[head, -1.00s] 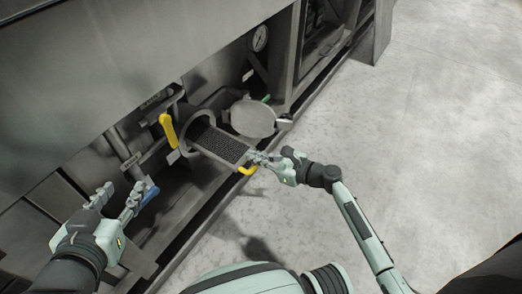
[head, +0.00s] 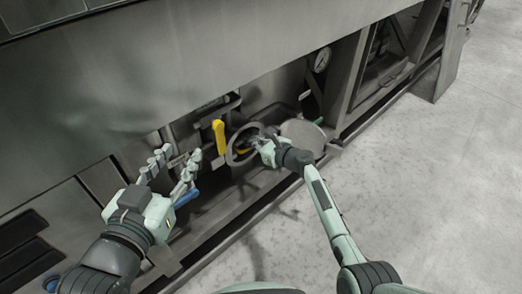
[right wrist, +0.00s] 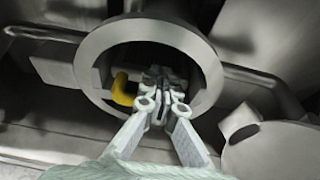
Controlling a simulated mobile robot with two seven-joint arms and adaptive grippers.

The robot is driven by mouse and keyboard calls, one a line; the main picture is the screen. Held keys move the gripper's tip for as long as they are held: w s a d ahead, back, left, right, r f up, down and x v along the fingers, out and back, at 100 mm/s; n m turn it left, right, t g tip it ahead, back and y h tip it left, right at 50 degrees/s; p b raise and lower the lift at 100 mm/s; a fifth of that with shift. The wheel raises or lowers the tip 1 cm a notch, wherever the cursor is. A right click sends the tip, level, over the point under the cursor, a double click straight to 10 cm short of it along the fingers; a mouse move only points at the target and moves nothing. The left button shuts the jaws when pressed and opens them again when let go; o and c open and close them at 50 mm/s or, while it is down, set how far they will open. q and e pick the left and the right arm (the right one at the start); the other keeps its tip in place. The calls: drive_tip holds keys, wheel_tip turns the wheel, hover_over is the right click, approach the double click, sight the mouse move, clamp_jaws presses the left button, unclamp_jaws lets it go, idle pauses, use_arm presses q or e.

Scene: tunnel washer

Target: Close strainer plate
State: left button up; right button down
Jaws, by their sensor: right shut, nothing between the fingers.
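The strainer plate's yellow handle (right wrist: 124,92) shows inside the round port in the right wrist view. The mesh itself is hidden, inside the port and behind my gripper. The port ring (head: 229,152) faces outward on the machine; its thick rim (right wrist: 93,62) fills the middle of the wrist view. My right gripper (head: 262,143) is at the port mouth, its closed fingertips (right wrist: 158,82) inside the ring beside the handle, holding nothing. My left gripper (head: 171,168) is open and empty, left of the port.
A round cover (head: 305,135) stands swung open right of the port; its edge also shows in the wrist view (right wrist: 272,150). A yellow lever (head: 219,137) stands left of the ring. A blue handle (head: 187,197) is by my left gripper. The floor at right is clear.

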drive_tip(key=shift+w+a+b, duration=0.3)
drive_tip(key=shift+w+a, duration=0.5)
drive_tip(key=shift+w, duration=0.15)
use_arm(q)
drive_tip(key=r, duration=0.1)
drive_tip(key=d+r+t+h, duration=0.1)
drive_tip(key=r, duration=0.1)
drive_tip(key=d+r+t, duration=0.1)
drive_tip(key=shift+s+r+h, duration=0.1)
drive_tip(key=shift+r+h, duration=0.2)
